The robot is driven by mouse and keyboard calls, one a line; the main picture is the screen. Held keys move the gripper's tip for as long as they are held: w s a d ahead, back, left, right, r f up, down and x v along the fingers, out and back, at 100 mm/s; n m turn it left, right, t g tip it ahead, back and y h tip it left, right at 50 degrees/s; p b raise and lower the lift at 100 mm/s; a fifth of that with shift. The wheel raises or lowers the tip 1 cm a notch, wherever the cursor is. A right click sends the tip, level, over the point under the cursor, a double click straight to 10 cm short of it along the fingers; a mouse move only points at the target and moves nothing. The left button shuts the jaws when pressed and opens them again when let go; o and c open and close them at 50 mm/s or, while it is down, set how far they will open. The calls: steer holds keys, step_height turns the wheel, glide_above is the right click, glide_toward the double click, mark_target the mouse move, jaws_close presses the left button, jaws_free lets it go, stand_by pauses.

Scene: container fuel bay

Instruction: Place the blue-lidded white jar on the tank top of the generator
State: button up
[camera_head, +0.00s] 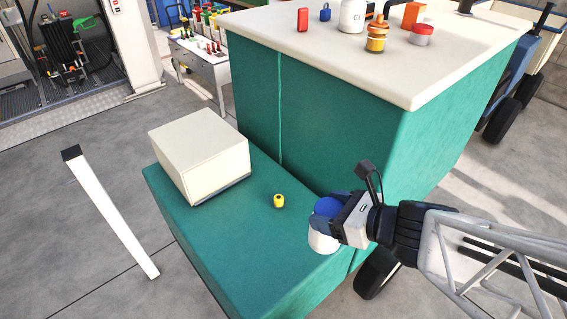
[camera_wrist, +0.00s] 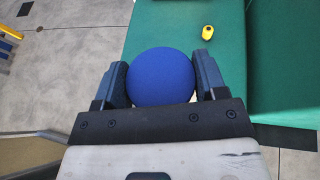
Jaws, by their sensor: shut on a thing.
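The white jar (camera_head: 322,241) with its blue lid (camera_head: 327,207) is held in my gripper (camera_head: 331,211). It looks upright, and its white body hangs below the fingers. In the wrist view, the round blue lid (camera_wrist: 161,77) sits between the two dark fingers of my gripper (camera_wrist: 161,72), and the white body is mostly hidden. The green generator has a lower flat top (camera_head: 235,235), seemingly the tank top, in front of its taller body (camera_head: 330,120). The jar appears over the right part of this lower top; I cannot tell whether it touches.
A small yellow object (camera_head: 279,201) and a cream box (camera_head: 200,155) stand on the lower green top. Several small items, including an orange jar (camera_head: 376,38), stand on the taller white top (camera_head: 290,25). A white post (camera_head: 110,215) rises at left.

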mark_target(324, 242)
step_height(324, 242, down, 11)
steer(key=shift+f, duration=0.2)
stand_by(0.5)
steer(key=w+a, duration=0.2)
steer(key=w, duration=0.5)
steer(key=w+a+f, duration=0.1)
steer(key=w+a, duration=0.2)
steer(key=w, duration=0.5)
steer(key=shift+w+f, duration=0.15)
steer(key=shift+f, duration=0.1)
steer(key=shift+f, duration=1.75)
steer(key=o, duration=1.5)
steer(key=shift+f, duration=0.1)
steer(key=shift+c, duration=0.2)
